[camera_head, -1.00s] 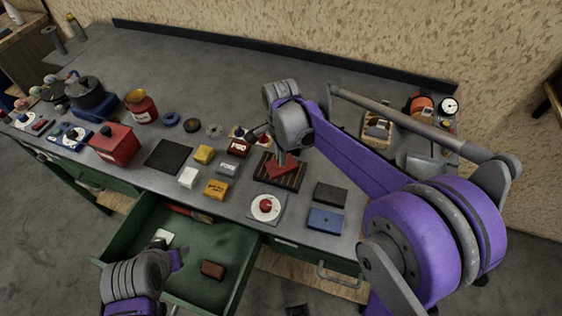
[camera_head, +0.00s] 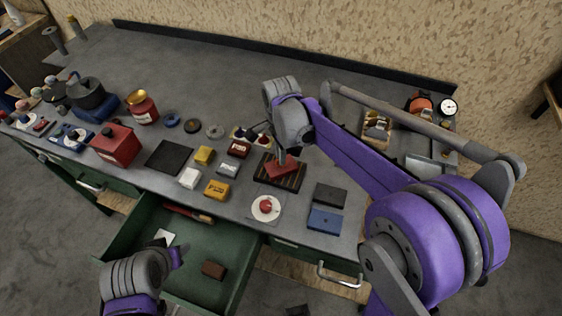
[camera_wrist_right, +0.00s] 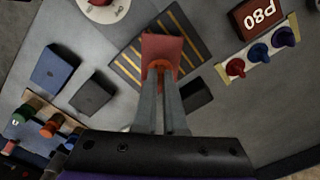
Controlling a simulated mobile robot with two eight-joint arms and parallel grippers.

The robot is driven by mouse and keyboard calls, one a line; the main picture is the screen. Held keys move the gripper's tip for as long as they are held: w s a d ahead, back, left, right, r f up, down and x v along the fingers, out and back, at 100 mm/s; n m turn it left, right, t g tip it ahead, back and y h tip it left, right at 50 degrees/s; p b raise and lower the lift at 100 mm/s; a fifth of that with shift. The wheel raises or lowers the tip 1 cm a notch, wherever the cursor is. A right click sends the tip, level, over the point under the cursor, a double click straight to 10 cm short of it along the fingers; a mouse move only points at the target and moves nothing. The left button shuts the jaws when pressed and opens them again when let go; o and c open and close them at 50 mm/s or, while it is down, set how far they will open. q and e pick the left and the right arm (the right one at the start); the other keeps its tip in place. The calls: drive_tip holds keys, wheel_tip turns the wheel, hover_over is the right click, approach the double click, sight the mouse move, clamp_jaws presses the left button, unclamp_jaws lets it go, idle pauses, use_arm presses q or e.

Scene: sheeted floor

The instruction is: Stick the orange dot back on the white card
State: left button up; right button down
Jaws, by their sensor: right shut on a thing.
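A flat red piece (camera_wrist_right: 162,47) shows directly at that part, over a dark mat with tan stripes (camera_wrist_right: 128,65). In the head view the red piece (camera_head: 281,170) is at the right fingertips over the mat; whether it touches the mat is unclear. I cannot pick out a separate orange dot. A small white card-like piece (camera_head: 165,236) lies in the open drawer.
The green drawer (camera_head: 205,238) stands open at the front. Near the mat are a white disc with a red top (camera_head: 265,208), a blue box (camera_head: 325,220), a black box (camera_head: 331,195) and a P80 box (camera_head: 239,149).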

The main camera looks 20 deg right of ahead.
drive_tip(key=shift+r+p, duration=1.35)
drive_tip(key=shift+r, duration=1.95)
drive_tip(key=shift+w+r, duration=0.1)
drive_tip(key=shift+r, duration=0.25)
use_arm(q)
drive_tip(key=r, duration=0.1)
drive_tip(key=w+r, duration=0.1)
drive_tip(key=r, duration=0.1)
drive_tip(key=w+r, duration=0.1)
drive_tip(key=shift+w+r, duration=0.2)
drive_tip(key=shift+r, duration=0.05)
use_arm(e)
drive_tip(key=shift+f, duration=0.1)
use_arm(q)
drive_tip(key=shift+s+t, duration=0.2)
drive_tip(key=shift+t, duration=0.1)
